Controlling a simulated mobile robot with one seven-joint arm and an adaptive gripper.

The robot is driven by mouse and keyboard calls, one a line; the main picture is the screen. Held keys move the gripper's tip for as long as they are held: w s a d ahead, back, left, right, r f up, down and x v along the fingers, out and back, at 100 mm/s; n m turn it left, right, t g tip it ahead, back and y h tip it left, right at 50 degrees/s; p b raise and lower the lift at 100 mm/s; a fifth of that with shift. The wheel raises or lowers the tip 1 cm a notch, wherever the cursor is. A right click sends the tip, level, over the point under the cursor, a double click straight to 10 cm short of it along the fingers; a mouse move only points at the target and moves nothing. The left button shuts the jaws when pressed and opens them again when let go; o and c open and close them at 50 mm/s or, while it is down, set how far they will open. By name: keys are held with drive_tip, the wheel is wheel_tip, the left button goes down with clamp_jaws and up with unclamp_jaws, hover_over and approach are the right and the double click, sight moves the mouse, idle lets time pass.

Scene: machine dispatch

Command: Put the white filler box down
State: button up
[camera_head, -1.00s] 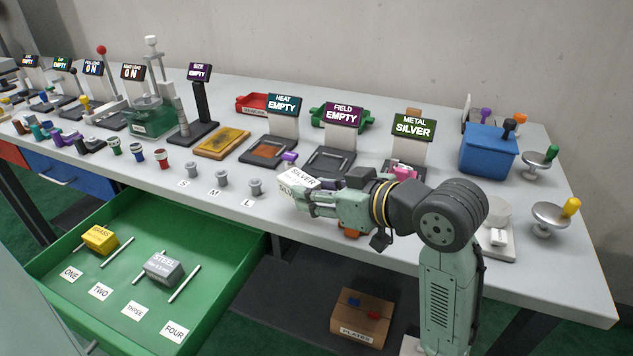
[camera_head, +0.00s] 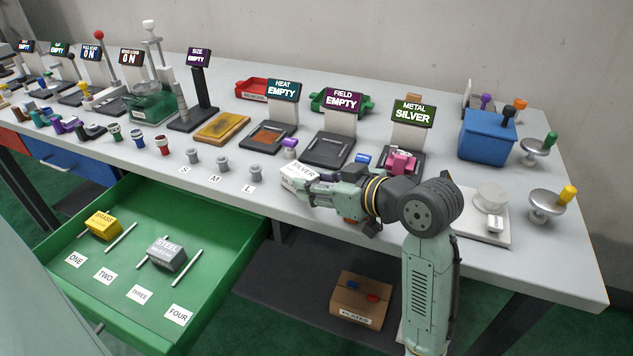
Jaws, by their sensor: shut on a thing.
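Whether the underside touches the bench top cannot be told from this view. The fingers and wrist cover part of the box's right side.
The grey bench (camera_head: 225,200) has small grey knobs with S, M and L labels left of the box. A purple-and-white piece (camera_head: 290,147) and the FIELD stand (camera_head: 328,148) are behind it. An open green drawer (camera_head: 222,262) holds a yellow BRASS box (camera_head: 104,225) and a grey STEEL box (camera_head: 167,255).

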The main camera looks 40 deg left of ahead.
drive_tip(key=shift+s+f+b, duration=0.1)
drive_tip(key=shift+f+b, duration=0.25)
drive_tip(key=shift+f, duration=0.2)
drive_tip(key=o, duration=1.1)
drive_tip(key=shift+f, duration=0.15)
drive_tip(key=shift+o, duration=0.2)
drive_tip(key=shift+r, duration=0.3)
drive_tip(key=v, duration=0.4)
drive_tip(key=b+v, duration=0.1)
drive_tip(key=v, duration=0.3)
drive_tip(key=r+v, duration=0.1)
drive_tip(key=v, duration=0.3)
drive_tip(key=shift+b, duration=0.3)
